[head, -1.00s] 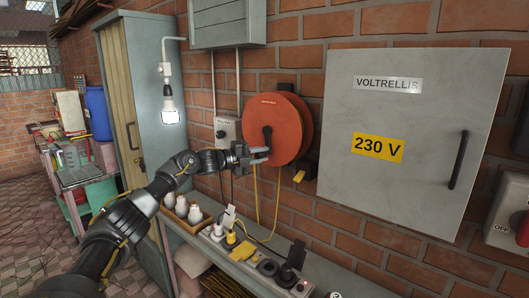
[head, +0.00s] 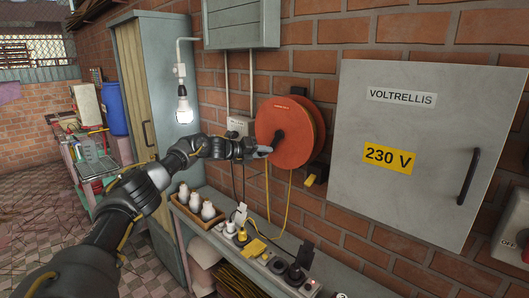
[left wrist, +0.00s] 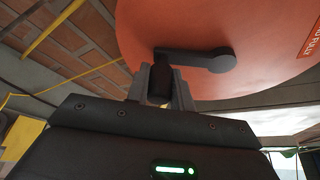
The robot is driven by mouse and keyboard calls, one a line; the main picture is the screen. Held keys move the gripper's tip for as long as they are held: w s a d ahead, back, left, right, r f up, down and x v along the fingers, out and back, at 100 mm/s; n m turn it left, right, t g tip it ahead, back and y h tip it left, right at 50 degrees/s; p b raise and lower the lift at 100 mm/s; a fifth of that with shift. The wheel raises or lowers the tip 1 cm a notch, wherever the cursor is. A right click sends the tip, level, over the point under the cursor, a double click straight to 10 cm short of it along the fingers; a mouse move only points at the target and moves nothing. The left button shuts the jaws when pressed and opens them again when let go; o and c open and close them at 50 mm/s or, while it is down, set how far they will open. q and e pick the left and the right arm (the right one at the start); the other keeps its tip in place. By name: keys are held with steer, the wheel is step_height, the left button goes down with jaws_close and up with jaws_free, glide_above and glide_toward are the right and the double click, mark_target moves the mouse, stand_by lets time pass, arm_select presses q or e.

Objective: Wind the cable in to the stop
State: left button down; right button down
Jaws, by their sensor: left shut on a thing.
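An orange cable reel (head: 290,140) is mounted on the brick wall, with a dark crank on its face. In the left wrist view the reel's disc (left wrist: 220,35) fills the top right. The crank arm (left wrist: 205,59) runs left from its hub to a handle between my fingers. My left gripper (head: 264,149) is shut on the crank handle (left wrist: 160,85); in the head view the fingers hide most of the handle. The yellow cable (head: 287,210) hangs below the reel in a loop toward the bench. My right gripper is not in view.
A grey cabinet (head: 400,140) marked 230 V is on the wall to the right. A lit lamp (head: 183,108) hangs left, by a tall locker (head: 135,85).

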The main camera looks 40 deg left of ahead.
arm_select(q)
steer(key=shift+a, duration=0.1)
stand_by(0.3)
steer(key=c, duration=1.2)
jaws_free()
steer(key=b+v, duration=0.4)
steer(key=v, duration=0.6)
steer(key=shift+s+r, duration=0.2)
steer(key=shift+s, duration=0.15)
steer(key=shift+a, duration=0.1)
